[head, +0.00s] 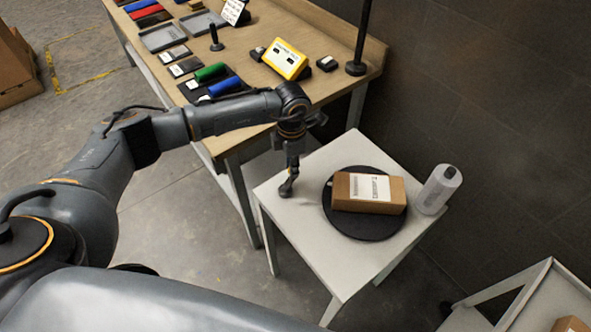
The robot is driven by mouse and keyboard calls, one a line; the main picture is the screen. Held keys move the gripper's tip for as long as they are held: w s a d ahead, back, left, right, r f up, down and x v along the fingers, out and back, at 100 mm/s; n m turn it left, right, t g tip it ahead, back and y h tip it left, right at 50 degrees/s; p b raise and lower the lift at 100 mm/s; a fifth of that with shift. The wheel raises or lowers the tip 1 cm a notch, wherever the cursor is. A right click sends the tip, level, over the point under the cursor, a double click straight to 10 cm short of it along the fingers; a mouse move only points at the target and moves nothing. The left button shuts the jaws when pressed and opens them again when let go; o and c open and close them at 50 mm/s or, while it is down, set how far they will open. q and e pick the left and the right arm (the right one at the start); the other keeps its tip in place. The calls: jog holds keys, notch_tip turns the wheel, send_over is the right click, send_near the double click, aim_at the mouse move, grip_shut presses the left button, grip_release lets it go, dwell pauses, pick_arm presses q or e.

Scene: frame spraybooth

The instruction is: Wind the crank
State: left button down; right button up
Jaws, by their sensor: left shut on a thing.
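A small white table (330,262) carries a round black turntable (362,228) with a brown cardboard box (350,204) lying on it, a white label on top. My left gripper (290,177) points down at the left part of the white table, left of the turntable and apart from its disc. It is shut on what looks like the crank, a small dark part low at the tabletop. The gripper and wrist cover most of the crank, so its arm and angle cannot be made out. My right gripper is not in view.
A white cylinder (438,190) stands right of the turntable. Behind is a wooden workbench (262,98) with a yellow device (286,59), green and blue rolls, trays and a dark post. A pale cart (545,290) stands at lower right. A dark wall closes the right side.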

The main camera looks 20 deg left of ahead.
pick_arm(q)
jog(key=a+n+b, duration=0.1)
jog(key=n, duration=0.2)
jog(key=shift+a, duration=0.1)
jog(key=n, duration=0.1)
jog(key=a+n, duration=0.1)
jog(key=shift+n+b, duration=0.3)
jog(key=n, duration=0.2)
jog(key=s+a+n, duration=0.1)
jog(key=n, duration=0.1)
jog(key=shift+a+n+b, duration=0.1)
jog(key=shift+n+b, duration=0.2)
jog(key=n, duration=0.1)
jog(key=s+n, duration=0.1)
jog(key=n, duration=0.1)
jog(key=a+n, duration=0.1)
jog(key=n, duration=0.1)
jog(key=shift+s, duration=0.3)
jog(key=n, duration=0.2)
jog(key=s+n, duration=0.1)
jog(key=n, duration=0.2)
jog(key=shift+s+n, duration=0.3)
jog(key=shift+s, duration=0.1)
jog(key=c, duration=1.2)
grip_release()
jog(key=shift+s, duration=0.1)
jog(key=shift+o, duration=0.2)
